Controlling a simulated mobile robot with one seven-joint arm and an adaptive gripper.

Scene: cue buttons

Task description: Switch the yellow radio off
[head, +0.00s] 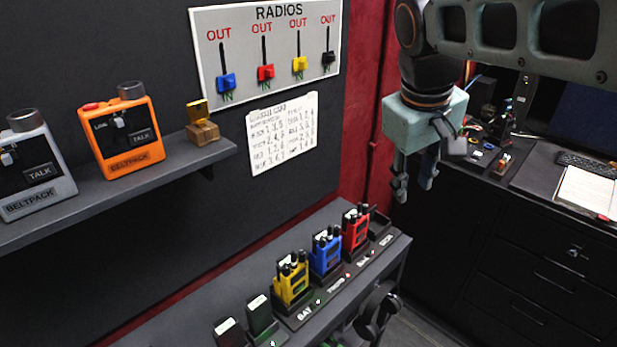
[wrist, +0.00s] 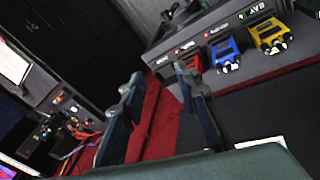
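The yellow radio (head: 291,281) stands upright in a charger slot on the low shelf, with dark knobs on its top. It also shows in the wrist view (wrist: 269,35) at the upper right. My gripper (head: 414,190) hangs above and to the right of the radios, apart from them. Its two fingers (wrist: 160,110) are spread with nothing between them. The state of the radio's knob or switch is too small to tell.
A blue radio (head: 325,252) and a red radio (head: 356,229) stand close beside the yellow one. Dark battery packs (head: 259,313) are at its left. A RADIOS board (head: 240,42) and a shelf with beltpacks (head: 127,135) are on the wall. A headset (head: 376,308) hangs at the shelf's front.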

